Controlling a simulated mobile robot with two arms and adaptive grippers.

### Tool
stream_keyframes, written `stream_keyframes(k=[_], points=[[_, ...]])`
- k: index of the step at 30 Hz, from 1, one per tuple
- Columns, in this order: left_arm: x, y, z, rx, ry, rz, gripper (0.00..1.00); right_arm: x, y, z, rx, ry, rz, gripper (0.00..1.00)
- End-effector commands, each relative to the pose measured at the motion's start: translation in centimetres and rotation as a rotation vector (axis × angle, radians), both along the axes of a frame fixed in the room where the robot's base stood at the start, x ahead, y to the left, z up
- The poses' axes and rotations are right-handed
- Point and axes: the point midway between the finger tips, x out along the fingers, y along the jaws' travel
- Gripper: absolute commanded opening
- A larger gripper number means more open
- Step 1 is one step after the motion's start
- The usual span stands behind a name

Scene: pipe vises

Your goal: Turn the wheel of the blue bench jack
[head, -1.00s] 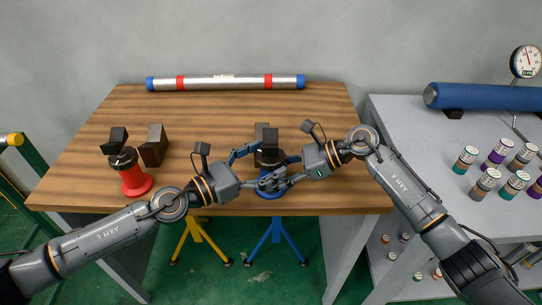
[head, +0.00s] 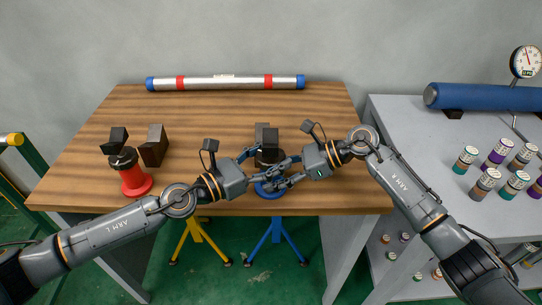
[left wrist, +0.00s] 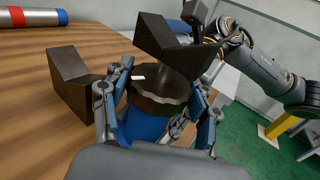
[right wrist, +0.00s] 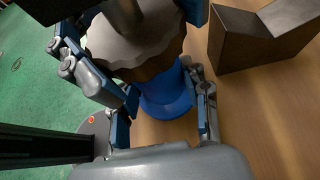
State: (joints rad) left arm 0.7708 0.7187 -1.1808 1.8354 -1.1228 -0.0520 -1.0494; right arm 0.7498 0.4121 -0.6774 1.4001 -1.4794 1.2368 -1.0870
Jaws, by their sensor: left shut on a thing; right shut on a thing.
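The blue bench jack (head: 270,190) stands near the front edge of the wooden table. It has a dark V-block (head: 268,140) on top, and another dark block stands just behind it. Its dark, scalloped wheel (left wrist: 160,92) shows in the left wrist view with a small white mark, and also in the right wrist view (right wrist: 135,42). My left gripper (head: 264,167) comes from the left and is shut on the wheel, a finger on each side. My right gripper (head: 280,168) comes from the right, its fingers around the jack at wheel height; their exact contact is partly hidden.
A red jack (head: 134,182) and a dark V-block (head: 154,146) stand at the table's left. A silver pipe (head: 225,83) with red bands lies along the back. The middle is clear. A grey bench (head: 400,125) at right holds a blue cylinder, gauge and several small cans.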

Motion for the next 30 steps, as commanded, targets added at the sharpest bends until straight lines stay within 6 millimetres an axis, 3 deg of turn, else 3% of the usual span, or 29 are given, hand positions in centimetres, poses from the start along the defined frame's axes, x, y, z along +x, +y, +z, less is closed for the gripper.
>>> stream_keyframes(k=[14,30], points=[[-0.22,-0.53,0.60,-0.014,-0.006,0.136,0.29,-0.05,0.13,0.01,0.001,0.000,0.001,0.29],[-0.05,-0.21,0.03,-0.005,0.004,0.574,0.29,0.02,-0.05,-0.02,-0.001,0.000,-0.001,0.29]])
